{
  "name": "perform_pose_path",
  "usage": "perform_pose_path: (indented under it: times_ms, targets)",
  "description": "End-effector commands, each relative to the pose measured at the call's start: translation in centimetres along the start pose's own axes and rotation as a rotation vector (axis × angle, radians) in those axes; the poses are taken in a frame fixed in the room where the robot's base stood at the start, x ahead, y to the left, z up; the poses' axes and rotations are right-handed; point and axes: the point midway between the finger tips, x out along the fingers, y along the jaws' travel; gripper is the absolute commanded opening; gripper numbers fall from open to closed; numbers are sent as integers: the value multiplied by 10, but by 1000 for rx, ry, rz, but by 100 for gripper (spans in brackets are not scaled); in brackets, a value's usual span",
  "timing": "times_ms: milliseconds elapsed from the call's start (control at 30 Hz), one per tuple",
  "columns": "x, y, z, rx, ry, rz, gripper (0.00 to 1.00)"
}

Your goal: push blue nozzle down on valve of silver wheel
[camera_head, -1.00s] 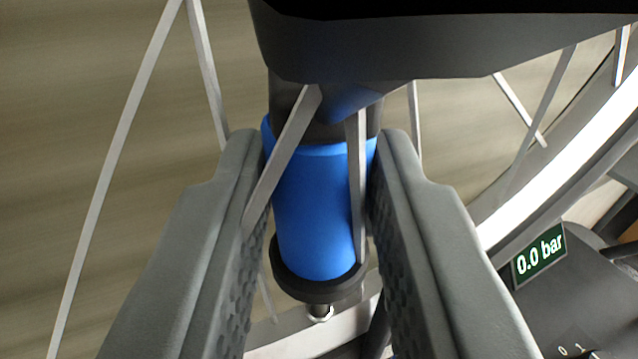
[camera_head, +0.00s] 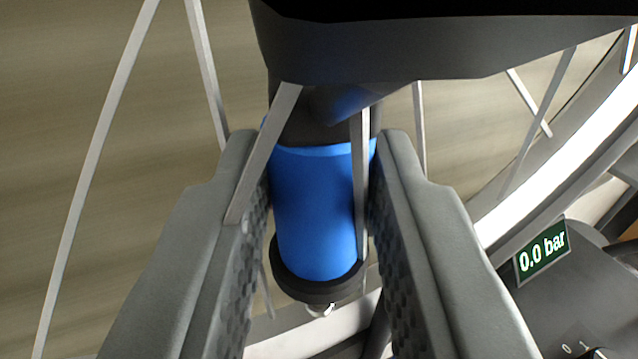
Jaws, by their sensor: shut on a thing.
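The blue nozzle (camera_head: 315,215) is a blue cylinder with a black collar at its lower end. My gripper (camera_head: 318,205) is shut on it, one grey finger on each side. The valve (camera_head: 320,311) shows as a small metal piece just below the collar; whether it sits inside the nozzle I cannot tell. The silver wheel shows by its rim (camera_head: 545,160) at the right and below the nozzle. Its spokes (camera_head: 95,165) run at the left and cross in front of the nozzle and my fingers.
A dark pump body with a display (camera_head: 541,252) reading 0.0 bar stands at the lower right. A black part (camera_head: 400,45) covers the top of the view. Behind the spokes is a plain brownish surface.

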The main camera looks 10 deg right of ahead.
Motion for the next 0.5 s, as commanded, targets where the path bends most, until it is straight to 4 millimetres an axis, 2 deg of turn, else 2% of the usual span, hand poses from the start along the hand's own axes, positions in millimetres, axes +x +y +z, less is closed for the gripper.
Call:
perform_pose_path:
  times_ms: [367, 400, 500]
  targets:
    - [0, 0, 0, 0, 0, 0, 4]
    - [0, 0, 0, 0, 0, 0, 30]
    - [0, 0, 0, 0, 0, 0, 50]
